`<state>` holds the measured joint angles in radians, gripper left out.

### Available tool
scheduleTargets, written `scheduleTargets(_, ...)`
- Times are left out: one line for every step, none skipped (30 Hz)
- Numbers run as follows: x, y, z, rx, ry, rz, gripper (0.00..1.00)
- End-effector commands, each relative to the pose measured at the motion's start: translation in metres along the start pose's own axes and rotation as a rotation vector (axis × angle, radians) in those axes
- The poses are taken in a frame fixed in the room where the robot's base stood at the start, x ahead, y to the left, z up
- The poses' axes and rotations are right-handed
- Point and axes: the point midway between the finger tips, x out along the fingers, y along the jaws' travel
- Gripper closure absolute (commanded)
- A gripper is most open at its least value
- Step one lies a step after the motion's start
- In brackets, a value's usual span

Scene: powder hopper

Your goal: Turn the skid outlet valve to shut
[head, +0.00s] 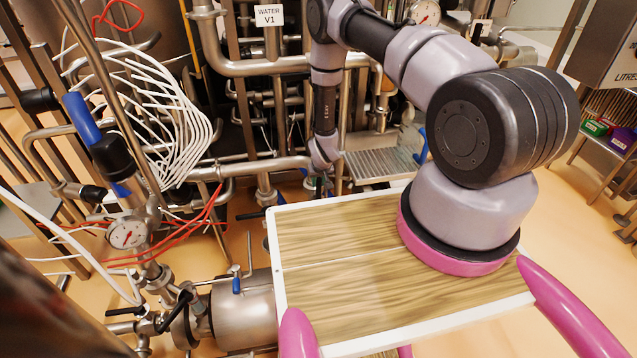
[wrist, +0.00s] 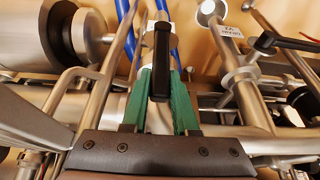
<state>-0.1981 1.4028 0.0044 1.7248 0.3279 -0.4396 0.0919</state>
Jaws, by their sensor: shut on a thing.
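My gripper (head: 319,186) reaches down among the steel pipes in the middle of the head view, small and partly hidden there. In the wrist view, the green fingers of my gripper (wrist: 161,82) stand on either side of a black valve handle (wrist: 161,55). They are shut on it. The handle points away from the palm, roughly in line with the fingers. The steel valve body behind the handle is mostly hidden. The head view does not show the handle clearly.
Steel pipes crowd around my gripper. A black lever (wrist: 280,42) and a small white label (wrist: 228,30) are at right in the wrist view. A pressure gauge (head: 127,232) and white cables (head: 165,110) are at left. Orange floor (head: 570,215) is open at right.

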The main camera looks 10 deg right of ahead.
Motion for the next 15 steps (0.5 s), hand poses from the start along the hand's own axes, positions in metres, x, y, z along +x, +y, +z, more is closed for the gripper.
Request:
scheduleTargets(0.0,0.0,0.0,0.001,0.0,0.0,1.0)
scheduleTargets(0.0,0.0,0.0,0.001,-0.001,-0.001,1.0)
scheduleTargets(0.0,0.001,0.0,0.003,-0.001,-0.004,1.0)
scheduleTargets(0.0,0.002,0.0,0.006,-0.002,-0.007,1.0)
scheduleTargets(0.001,0.004,0.001,0.009,-0.003,-0.012,1.0)
scheduleTargets(0.001,0.005,0.001,0.014,-0.005,-0.022,1.0)
scheduleTargets(0.001,0.007,0.002,0.019,-0.006,-0.031,1.0)
scheduleTargets(0.002,0.009,0.002,0.024,-0.007,-0.041,1.0)
scheduleTargets(0.002,0.011,0.003,0.031,-0.008,-0.056,1.0)
scheduleTargets(0.002,0.013,0.003,0.037,-0.009,-0.068,1.0)
scheduleTargets(0.002,0.013,0.004,0.042,-0.009,-0.081,1.0)
scheduleTargets(0.002,0.016,0.004,0.048,-0.009,-0.097,1.0)
scheduleTargets(0.003,0.017,0.004,0.055,-0.009,-0.109,1.0)
scheduleTargets(0.003,0.018,0.004,0.059,-0.009,-0.121,1.0)
scheduleTargets(0.003,0.02,0.004,0.066,-0.009,-0.138,1.0)
